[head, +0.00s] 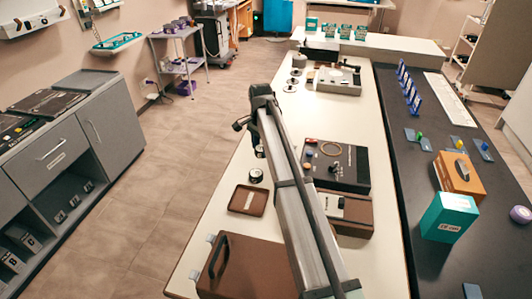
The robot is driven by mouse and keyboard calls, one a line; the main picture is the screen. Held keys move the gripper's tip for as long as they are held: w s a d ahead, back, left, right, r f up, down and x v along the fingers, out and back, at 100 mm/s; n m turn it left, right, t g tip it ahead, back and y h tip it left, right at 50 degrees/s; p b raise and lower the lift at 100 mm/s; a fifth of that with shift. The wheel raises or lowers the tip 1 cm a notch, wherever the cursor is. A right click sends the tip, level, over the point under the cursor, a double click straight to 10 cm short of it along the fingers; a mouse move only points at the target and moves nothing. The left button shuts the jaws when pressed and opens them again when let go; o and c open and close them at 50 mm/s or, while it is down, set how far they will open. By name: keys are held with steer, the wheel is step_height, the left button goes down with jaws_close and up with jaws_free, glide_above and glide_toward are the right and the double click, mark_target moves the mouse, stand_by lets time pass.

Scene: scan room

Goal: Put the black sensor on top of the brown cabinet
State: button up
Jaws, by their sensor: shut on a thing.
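My gripper (259,151) hangs from the end of my arm over the left edge of the white bench. It is small and dark here, and it is shut on a small black thing, which I take for the black sensor; its outline is mostly hidden against the gripper. A round black piece with a pale top (256,175) shows just below, near the bench edge. A brown box-like cabinet (255,268) with a dark handle and grey clips stands at the near left end of the bench, well nearer than my gripper. My arm covers part of its right side.
A brown tray (248,201) lies between the gripper and the cabinet. A black instrument (336,165) and a brown-and-grey unit (350,214) stand right of my arm. A grey device (338,79) and round discs sit farther back. The floor (170,150) at left is clear.

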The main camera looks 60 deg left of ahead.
mark_target(261, 156)
steer(key=shift+f, duration=2.35)
steer(key=shift+f, duration=0.1)
steer(key=o, duration=1.1)
step_height(261, 156, up, 12)
steer(key=shift+r, duration=0.1)
steer(key=shift+w, duration=0.1)
